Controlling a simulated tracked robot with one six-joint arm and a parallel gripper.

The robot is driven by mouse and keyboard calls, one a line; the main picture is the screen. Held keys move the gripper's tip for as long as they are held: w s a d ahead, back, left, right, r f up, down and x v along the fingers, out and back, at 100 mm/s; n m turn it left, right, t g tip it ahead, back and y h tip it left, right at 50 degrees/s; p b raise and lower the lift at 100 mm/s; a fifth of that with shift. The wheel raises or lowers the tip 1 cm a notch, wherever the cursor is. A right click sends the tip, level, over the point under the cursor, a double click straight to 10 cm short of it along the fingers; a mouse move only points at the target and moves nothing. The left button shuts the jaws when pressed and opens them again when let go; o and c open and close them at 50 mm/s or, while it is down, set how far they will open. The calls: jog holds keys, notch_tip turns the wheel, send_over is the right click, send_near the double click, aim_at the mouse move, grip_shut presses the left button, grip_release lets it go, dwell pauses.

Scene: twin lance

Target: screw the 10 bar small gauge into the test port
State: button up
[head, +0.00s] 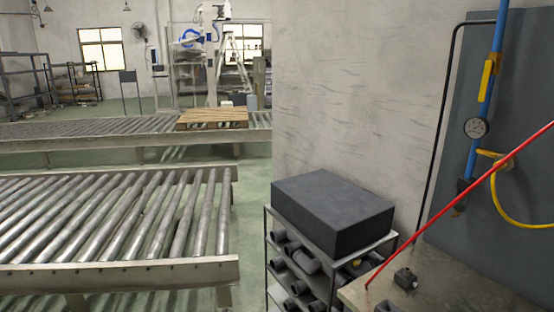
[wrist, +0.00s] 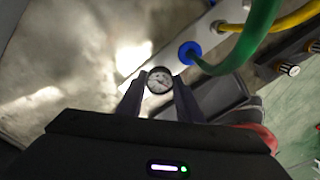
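A small round gauge (wrist: 160,80) with a white dial and dark rim shows in the wrist view. It sits between the two fingertips of my gripper (wrist: 159,88), which appears closed on its sides, dial towards the camera. The dial figures are too small to read. In the head view, a round gauge (head: 475,128) is fixed on a blue vertical pipe (head: 497,40) on the right. My gripper does not show in the head view. I cannot make out the test port for certain in either view.
In the wrist view, a green hose (wrist: 262,35) meets a blue fitting (wrist: 188,52) on a pale bar, near a yellow hose (wrist: 290,20). In the head view, a red line (head: 450,205) crosses a bench with a small dark block (head: 405,278). A black box (head: 332,210) tops a shelf.

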grip_shut()
jog(key=shift+m, duration=0.6)
jog(key=o, duration=1)
grip_release()
notch_tip(320, 180, up, 14)
jog(key=shift+f, duration=0.15)
